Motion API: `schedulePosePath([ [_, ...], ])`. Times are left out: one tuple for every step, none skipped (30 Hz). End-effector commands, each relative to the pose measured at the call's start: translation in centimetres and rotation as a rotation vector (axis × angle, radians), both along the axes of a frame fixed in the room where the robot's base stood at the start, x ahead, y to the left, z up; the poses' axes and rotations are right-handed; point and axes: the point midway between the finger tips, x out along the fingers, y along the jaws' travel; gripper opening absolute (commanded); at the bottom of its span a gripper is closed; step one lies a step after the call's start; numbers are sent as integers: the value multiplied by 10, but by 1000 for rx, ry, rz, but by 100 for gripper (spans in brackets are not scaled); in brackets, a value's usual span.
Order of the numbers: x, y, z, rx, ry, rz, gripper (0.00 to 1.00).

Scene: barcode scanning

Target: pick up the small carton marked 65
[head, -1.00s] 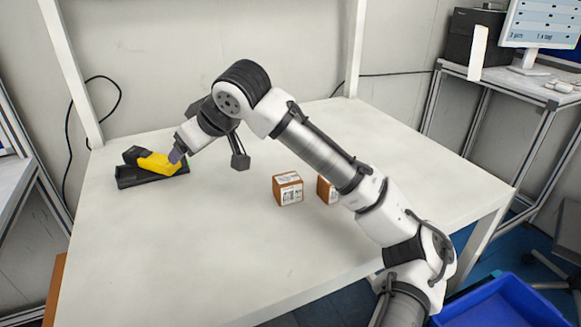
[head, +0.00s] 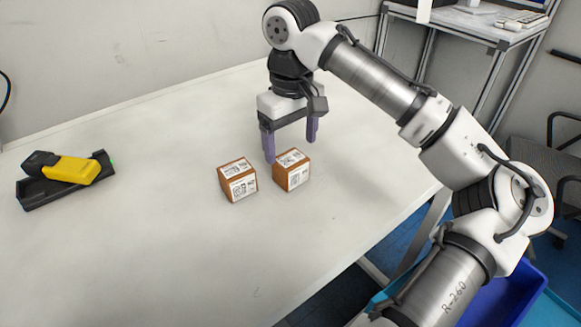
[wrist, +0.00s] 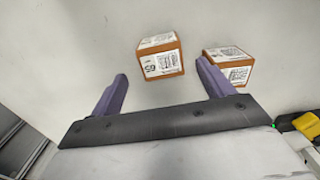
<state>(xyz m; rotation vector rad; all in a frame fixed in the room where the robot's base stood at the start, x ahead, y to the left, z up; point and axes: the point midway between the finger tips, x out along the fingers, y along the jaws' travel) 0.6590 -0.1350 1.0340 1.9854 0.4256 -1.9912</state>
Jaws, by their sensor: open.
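Two small brown cartons with white printed labels stand on the white table. The carton marked 65 (wrist: 160,57) is the left one in the wrist view, its number facing the camera; in the head view it is the right one (head: 291,172). The other carton (head: 238,180) stands close beside it, also seen in the wrist view (wrist: 230,66). My gripper (head: 291,149) is open and empty, with purple fingers pointing down just behind and above the 65 carton. In the wrist view this carton lies ahead of the fingertips, between their lines. I see no contact.
A yellow and black scanner (head: 72,170) lies in a black holder (head: 40,194) at the table's left. Blue bins (head: 510,295) stand below the table's right edge. The table (head: 150,260) in front of the cartons is clear.

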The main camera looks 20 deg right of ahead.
Motion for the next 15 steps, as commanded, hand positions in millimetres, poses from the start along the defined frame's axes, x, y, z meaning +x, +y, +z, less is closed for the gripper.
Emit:
schedulePosePath([
  [0, 0, -5, 0, -1, 0, 80],
  [0, 0, -8, 0, 0, 0, 80],
  [0, 0, -11, 0, -1, 0, 80],
  [0, 0, -12, 0, -1, 0, 80],
  [0, 0, -14, 0, -1, 1, 80],
  [0, 0, -16, 1, -2, 1, 80],
  [-1, 0, -19, -1, -1, 0, 80],
  [-1, 0, -22, -1, 0, 0, 80],
  [-2, 0, -28, 0, 0, 0, 80],
  [-3, 0, -32, 0, 1, 1, 80],
  [-3, 1, -37, 0, 1, 1, 80],
  [-4, 0, -43, 0, 0, 0, 80],
  [-4, 1, -49, 0, 0, 1, 80],
  [-3, 1, -53, -1, 0, 1, 80],
  [-3, 1, -57, 0, -2, 1, 80],
])
